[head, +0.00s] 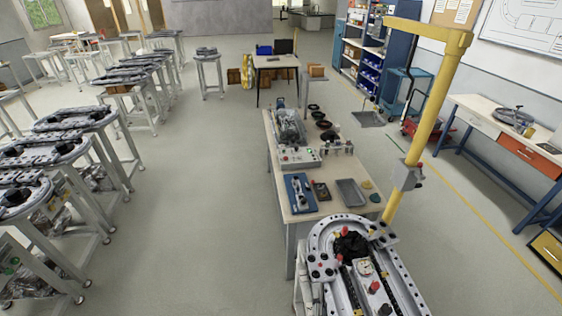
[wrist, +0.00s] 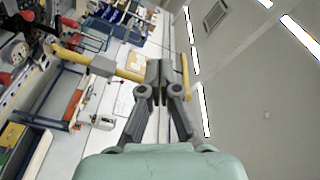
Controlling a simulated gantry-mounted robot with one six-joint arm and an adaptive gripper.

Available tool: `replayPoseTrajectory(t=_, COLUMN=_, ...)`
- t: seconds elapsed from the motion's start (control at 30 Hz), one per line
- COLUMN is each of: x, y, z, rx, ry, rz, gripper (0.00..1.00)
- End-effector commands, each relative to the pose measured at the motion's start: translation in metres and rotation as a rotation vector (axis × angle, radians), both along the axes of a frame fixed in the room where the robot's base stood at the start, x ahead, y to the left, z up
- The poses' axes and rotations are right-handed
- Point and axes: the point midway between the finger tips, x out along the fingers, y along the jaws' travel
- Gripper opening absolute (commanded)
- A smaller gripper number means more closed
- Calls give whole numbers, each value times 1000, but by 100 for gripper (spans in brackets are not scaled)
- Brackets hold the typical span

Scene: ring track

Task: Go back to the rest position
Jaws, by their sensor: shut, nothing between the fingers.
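My gripper (wrist: 159,70) shows in the wrist view with its two dark grey fingers together at the tips and nothing between them. It is in the air, apart from any object. The wrist view is tilted, with the room on the left and the ceiling on the right. I cannot make out my gripper in the head view. The ring track (head: 317,240) is at the bottom of the head view, with red-capped and black parts on it. Its near end is cut off by the frame.
A yellow post (head: 415,130) with an overhead beam stands right of the track; yellow beams also show behind my fingers. A long workbench (head: 290,214) holds trays and fixtures. Several track tables stand left. A side bench (head: 480,118) is at right. Floor between is clear.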

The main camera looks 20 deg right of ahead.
Motion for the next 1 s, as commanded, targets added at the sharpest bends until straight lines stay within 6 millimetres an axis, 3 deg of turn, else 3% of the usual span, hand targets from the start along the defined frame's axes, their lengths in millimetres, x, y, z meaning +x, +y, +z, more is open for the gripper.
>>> replayPoseTrajectory(t=0.03, x=18, y=33, z=28, rx=-87, ry=23, rz=112, gripper=0)
replayPoseTrajectory(t=0.13, x=39, y=110, z=77, rx=-329, ry=128, rz=345, gripper=0)
replayPoseTrajectory(t=0.2, x=36, y=157, z=104, rx=-523, ry=233, rz=471, gripper=0)
replayPoseTrajectory(t=0.3, x=15, y=193, z=130, rx=-747, ry=393, rz=555, gripper=0)
replayPoseTrajectory(t=0.43, x=-20, y=204, z=150, rx=-903, ry=557, rz=565, gripper=0)
replayPoseTrajectory(t=0.57, x=-41, y=202, z=157, rx=-948, ry=644, rz=553, gripper=0)
replayPoseTrajectory(t=1.0, x=-45, y=201, z=157, rx=-952, ry=663, rz=550, gripper=0)
